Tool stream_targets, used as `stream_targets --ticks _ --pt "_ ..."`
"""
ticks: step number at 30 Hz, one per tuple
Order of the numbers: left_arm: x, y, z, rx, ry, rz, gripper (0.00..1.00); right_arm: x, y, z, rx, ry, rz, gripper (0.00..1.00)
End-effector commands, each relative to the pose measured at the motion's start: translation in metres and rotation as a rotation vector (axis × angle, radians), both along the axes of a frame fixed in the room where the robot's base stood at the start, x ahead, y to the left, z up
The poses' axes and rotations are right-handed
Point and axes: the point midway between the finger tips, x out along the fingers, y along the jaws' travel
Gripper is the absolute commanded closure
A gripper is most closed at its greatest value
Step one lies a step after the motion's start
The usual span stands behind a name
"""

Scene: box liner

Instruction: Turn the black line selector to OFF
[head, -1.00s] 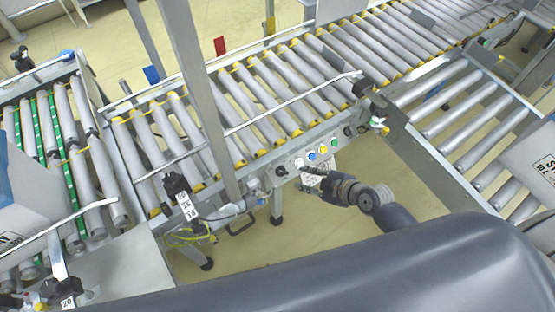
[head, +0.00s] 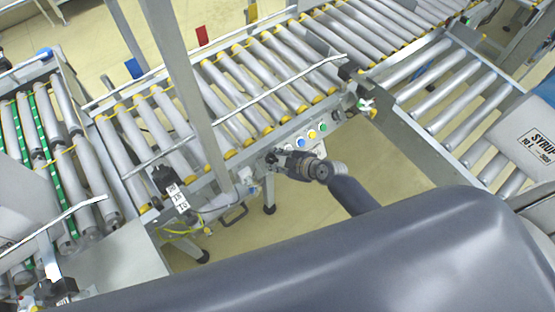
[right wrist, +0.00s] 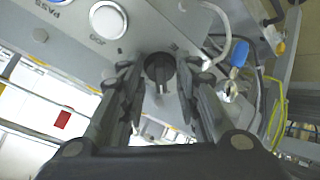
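The black line selector (right wrist: 160,72) is a round black knob on the grey control panel, seen in the right wrist view. Its raised grip bar points roughly up and down in that picture. My right gripper (right wrist: 158,85) is open, with one finger on each side of the knob; I cannot tell if they touch it. In the head view my right gripper (head: 280,160) is at the left end of the panel and largely covers the selector. My left gripper is not in view.
A white button (right wrist: 108,20) sits beside the selector. A metal post (head: 188,90) stands left of the gripper. Roller conveyors (head: 262,80) run behind the panel.

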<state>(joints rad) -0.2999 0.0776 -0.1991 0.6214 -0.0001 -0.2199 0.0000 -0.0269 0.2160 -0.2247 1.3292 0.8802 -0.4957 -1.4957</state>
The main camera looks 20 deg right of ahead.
Motion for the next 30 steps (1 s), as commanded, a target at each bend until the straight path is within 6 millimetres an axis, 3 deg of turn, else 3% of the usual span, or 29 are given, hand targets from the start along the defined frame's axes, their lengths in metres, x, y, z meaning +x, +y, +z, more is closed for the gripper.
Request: stream_targets --ticks 6,10,20,30 --pt "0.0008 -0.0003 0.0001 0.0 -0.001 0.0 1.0 -0.0001 0.0002 -0.0003 0.001 0.0 -0.001 0.7" --pt "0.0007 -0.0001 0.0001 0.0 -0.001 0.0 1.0 -0.0002 0.0002 -0.0002 0.001 0.0 -0.001 0.97" --pt "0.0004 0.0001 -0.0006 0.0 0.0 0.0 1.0 -0.0007 0.0003 -0.0005 0.018 0.007 -0.021 0.98" --pt "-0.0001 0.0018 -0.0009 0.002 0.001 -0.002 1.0 -0.0025 0.0018 -0.0012 0.145 0.054 -0.174 0.98"
